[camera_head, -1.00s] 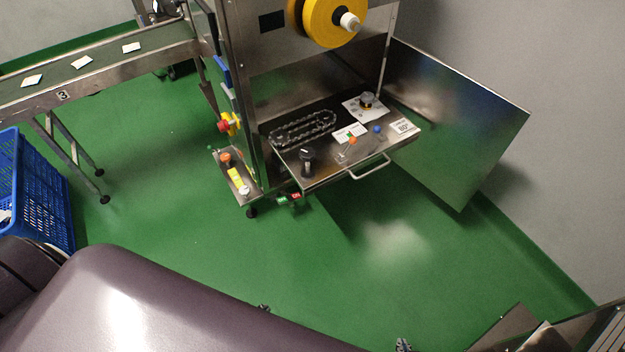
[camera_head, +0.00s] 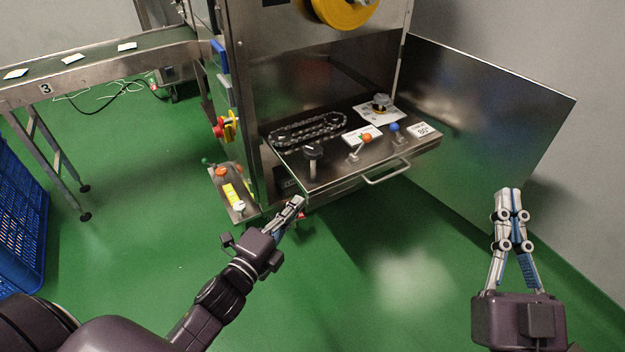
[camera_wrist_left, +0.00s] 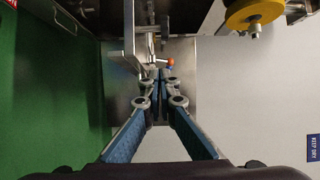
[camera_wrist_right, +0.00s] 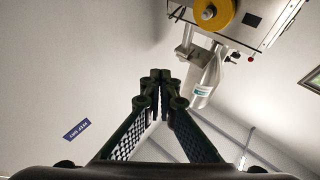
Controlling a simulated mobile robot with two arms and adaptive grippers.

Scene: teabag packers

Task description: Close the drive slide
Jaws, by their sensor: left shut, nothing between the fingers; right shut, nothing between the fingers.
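The drive slide (camera_head: 337,173) is a flat metal tray standing out of the front of the steel machine, with a bar handle (camera_head: 386,174) on its front edge. A chain loop (camera_head: 308,130), a black knob (camera_head: 313,152), an orange-knobbed lever (camera_head: 365,139) and a blue-knobbed lever (camera_head: 394,128) are on its top. My left gripper (camera_head: 299,201) is shut and empty, near the slide's front left corner and left of the handle. I cannot tell whether it touches. My right gripper (camera_head: 509,192) is shut and empty, pointing up, well right of the handle.
An open steel door panel (camera_head: 490,115) stands right of the slide, behind my right gripper. A control box (camera_head: 234,190) with a red-and-yellow switch (camera_head: 224,127) above is at the left. A conveyor (camera_head: 100,65) and blue crate (camera_head: 20,225) are farther left. Green floor is clear in front.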

